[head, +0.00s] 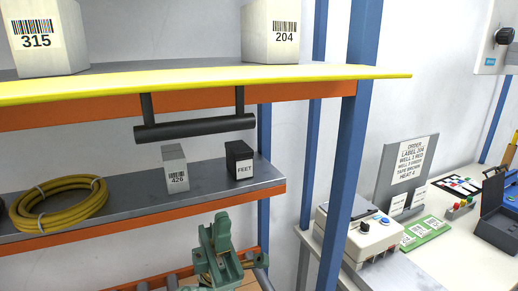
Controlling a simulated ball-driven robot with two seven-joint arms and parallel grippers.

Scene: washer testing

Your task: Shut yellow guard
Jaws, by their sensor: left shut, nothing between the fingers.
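The yellow guard (300,77) shows edge-on as a long, thin yellow panel across the upper left of the head view. It lies about level in front of the upper shelf. A black bar handle (195,129) hangs below it on two short posts. My left gripper (222,222), green, rises from the bottom centre. It is shut and empty, and appears below and to the right of the handle, apart from it in the picture. My right gripper is not in view.
Boxes 315 (42,38) and 204 (270,30) stand on the upper shelf. The lower shelf (125,190) holds a yellow hose coil (60,203), box 426 (174,170) and a black FEET box (240,160). A blue post (350,150) stands right of my gripper, before a bench with devices.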

